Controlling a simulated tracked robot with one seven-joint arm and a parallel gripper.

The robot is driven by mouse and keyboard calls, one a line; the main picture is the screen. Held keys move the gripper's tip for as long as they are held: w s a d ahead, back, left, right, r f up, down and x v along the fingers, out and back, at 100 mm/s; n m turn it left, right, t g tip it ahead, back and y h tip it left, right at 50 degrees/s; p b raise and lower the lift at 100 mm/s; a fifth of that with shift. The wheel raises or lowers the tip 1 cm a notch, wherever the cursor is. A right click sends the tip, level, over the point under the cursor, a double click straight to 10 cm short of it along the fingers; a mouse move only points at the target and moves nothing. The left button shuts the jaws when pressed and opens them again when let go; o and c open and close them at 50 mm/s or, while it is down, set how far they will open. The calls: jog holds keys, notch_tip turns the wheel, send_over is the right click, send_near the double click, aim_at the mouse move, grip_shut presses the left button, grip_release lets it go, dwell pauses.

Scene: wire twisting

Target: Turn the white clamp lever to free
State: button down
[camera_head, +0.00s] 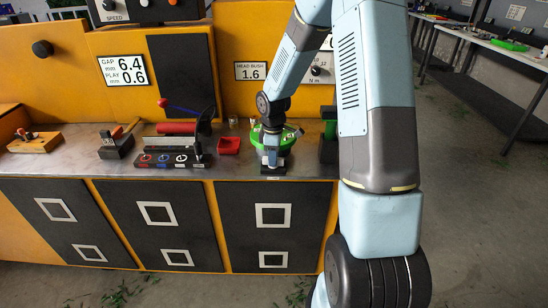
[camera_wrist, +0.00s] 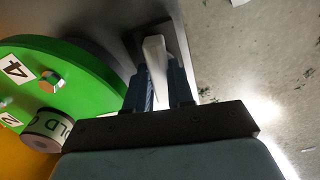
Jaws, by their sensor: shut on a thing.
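The white clamp lever (camera_wrist: 155,56) shows in the wrist view as a pale bar standing between my gripper's fingers. My gripper (camera_wrist: 160,88) is shut on it, with one dark blue finger on each side. Behind the lever is a dark plate (camera_wrist: 179,42). In the head view my gripper (camera_head: 270,158) is low at the bench's front edge, in front of the green disc (camera_head: 289,140). The lever cannot be made out there, as my gripper hides it. A dark block (camera_head: 275,186) shows just below the gripper.
The green disc (camera_wrist: 88,78) with number labels lies close left of my gripper in the wrist view.

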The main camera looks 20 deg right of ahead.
jog(key=shift+n, duration=0.7)
jog(key=c, duration=1)
grip_release()
jog(key=shift+w+r, duration=0.1)
jog(key=shift+r, duration=0.6)
notch_tip(320, 180, up, 5)
jog(key=shift+r, duration=0.7)
